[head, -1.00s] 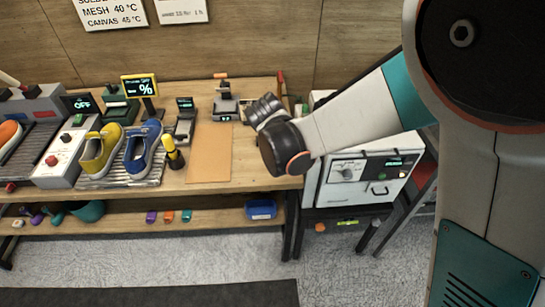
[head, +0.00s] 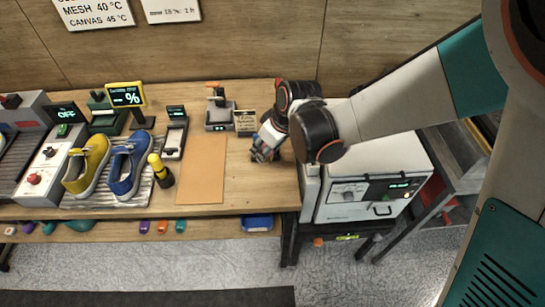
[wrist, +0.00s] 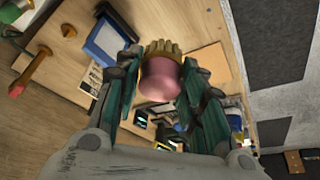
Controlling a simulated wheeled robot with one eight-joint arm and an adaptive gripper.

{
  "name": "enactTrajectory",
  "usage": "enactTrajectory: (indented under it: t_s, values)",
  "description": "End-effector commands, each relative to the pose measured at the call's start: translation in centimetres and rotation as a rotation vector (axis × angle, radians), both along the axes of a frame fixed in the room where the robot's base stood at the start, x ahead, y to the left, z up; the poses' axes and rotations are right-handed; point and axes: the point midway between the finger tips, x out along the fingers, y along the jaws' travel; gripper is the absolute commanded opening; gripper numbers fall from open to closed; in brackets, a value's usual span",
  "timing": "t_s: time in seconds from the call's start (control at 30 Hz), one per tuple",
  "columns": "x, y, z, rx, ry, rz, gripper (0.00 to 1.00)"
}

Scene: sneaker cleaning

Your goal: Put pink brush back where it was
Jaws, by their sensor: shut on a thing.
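The pink brush (wrist: 159,80) is between my gripper's fingers in the wrist view, with its tan bristles (wrist: 162,48) pointing away from the palm. My gripper (head: 262,152) is shut on it. In the head view my gripper is low over the right part of the wooden bench (head: 240,190), just right of the brown mat (head: 203,165). The brush cannot be made out in the head view. I cannot tell whether it touches the bench.
A small sign (head: 245,122) and a scale-like device (head: 220,116) stand behind my gripper. A white oven-like box (head: 370,195) is to its right. Yellow (head: 85,165) and blue (head: 128,166) sneakers and a yellow-topped bottle (head: 160,170) stand left. The mat is clear.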

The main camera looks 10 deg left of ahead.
Motion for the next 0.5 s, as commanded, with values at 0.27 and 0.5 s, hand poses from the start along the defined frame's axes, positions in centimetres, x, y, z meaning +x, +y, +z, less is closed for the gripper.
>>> enactTrajectory:
  t_s: [0.27,0.5]
  values:
    - [0.0,0.0,-7.0,-0.002,-0.001,0.001,0.18]
    - [0.0,0.0,-11.5,-0.002,-0.001,0.001,0.18]
